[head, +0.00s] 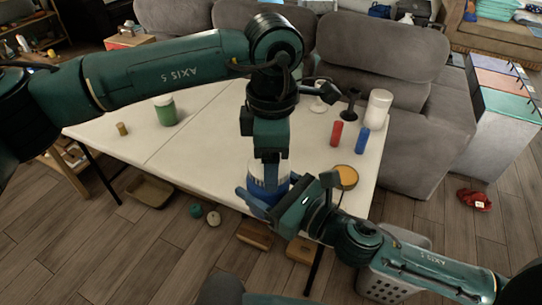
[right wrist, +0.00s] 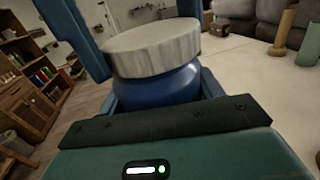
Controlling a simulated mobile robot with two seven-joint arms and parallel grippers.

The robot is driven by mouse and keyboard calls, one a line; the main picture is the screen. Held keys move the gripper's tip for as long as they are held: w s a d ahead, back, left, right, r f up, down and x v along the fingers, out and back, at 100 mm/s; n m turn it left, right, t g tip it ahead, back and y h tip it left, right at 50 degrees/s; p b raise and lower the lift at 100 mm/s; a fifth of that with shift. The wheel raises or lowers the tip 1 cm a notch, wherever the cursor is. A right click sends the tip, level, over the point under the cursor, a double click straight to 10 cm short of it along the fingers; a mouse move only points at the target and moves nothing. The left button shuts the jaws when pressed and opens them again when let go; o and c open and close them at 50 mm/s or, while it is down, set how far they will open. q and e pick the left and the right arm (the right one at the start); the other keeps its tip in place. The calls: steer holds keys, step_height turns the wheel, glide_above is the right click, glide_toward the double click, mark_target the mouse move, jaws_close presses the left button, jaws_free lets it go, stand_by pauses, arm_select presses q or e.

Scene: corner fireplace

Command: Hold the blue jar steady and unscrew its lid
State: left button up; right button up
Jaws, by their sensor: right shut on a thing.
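The blue jar (head: 259,197) stands upright at the table's front edge, with a wide whitish lid (head: 256,171) on top. The right wrist view shows the jar body (right wrist: 158,88) below the pale grey lid (right wrist: 152,46). My right gripper (head: 268,205) is shut on the jar body from the front right. My left gripper (head: 269,176) points down over the lid, its near finger hiding the lid's middle. Contact with the lid is unclear.
A yellow-topped round item (head: 346,177) sits right of the jar. Red (head: 337,134) and blue (head: 362,140) cylinders and a white cylinder (head: 378,109) stand at the table's right. A green jar (head: 166,111) stands at the left.

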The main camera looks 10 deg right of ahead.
arm_select(q)
steer(key=shift+r, duration=0.25)
stand_by(0.3)
steer(key=shift+r, duration=0.9)
